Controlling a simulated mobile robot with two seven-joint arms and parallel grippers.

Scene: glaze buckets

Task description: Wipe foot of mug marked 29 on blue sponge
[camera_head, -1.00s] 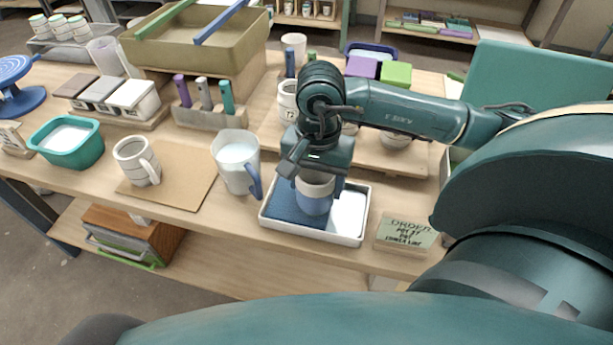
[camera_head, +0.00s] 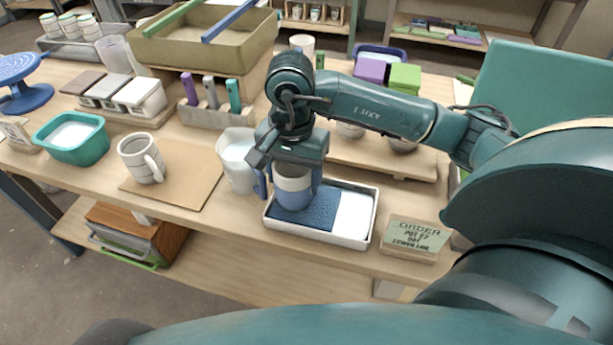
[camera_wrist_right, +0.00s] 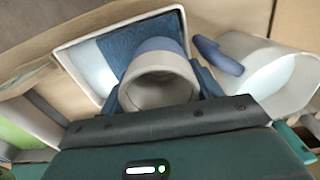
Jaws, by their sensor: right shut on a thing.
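My right gripper (camera_head: 293,182) is shut on a mug (camera_head: 292,192), pale grey above and blue below, held upright over the left part of a white tray. In the right wrist view the mug (camera_wrist_right: 158,88) shows its open top between the fingers. The blue sponge (camera_head: 318,213) lies in the left part of the tray (camera_head: 320,236); it also shows in the right wrist view (camera_wrist_right: 128,46). The mug's foot is at the sponge, but I cannot tell whether it touches. No number on the mug is readable. My left gripper is not in view.
A pitcher (camera_head: 237,160) with a blue handle stands close left of the mug. A pale mug (camera_head: 141,158) stands on a brown board (camera_head: 190,180). A teal tub (camera_head: 72,138) is farther left. An order card (camera_head: 416,235) stands right of the tray.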

